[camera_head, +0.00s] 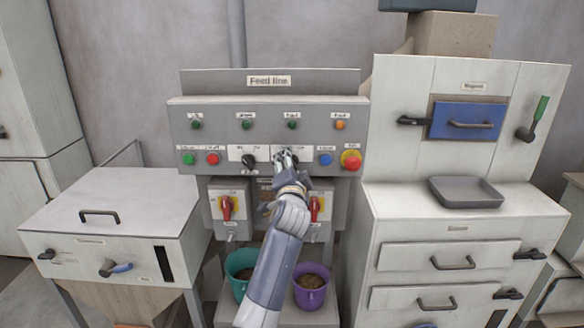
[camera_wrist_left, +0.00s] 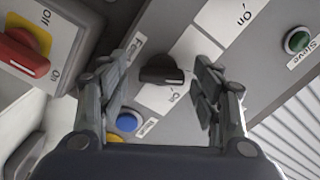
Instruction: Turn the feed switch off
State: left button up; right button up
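The feed switch is a black rotary knob on a white label plate; it shows in the left wrist view (camera_wrist_left: 162,71), with a label partly reading "Feed" beside it and "On" lettering near it. A small pale mark is on the knob's right end; I cannot tell for sure which setting it points to. My left gripper (camera_head: 286,158) is in front of the grey Feed line panel (camera_head: 220,110) and mostly covers this knob in the head view. In the left wrist view its fingers (camera_wrist_left: 162,88) are open, one on each side of the knob, apart from it. My right gripper is not in view.
Another black knob (camera_head: 249,160) sits left of my gripper. A blue button (camera_head: 325,160) and a red stop button on yellow (camera_head: 350,160) are to the right. Red-handled switches (camera_head: 227,207) hang below. A teal bucket (camera_head: 238,272) and purple bucket (camera_head: 311,292) stand under the panel.

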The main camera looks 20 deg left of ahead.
pick_arm(q)
jog(key=v, duration=0.7)
jog(key=shift+s, duration=0.25)
jog(key=shift+d, duration=0.1)
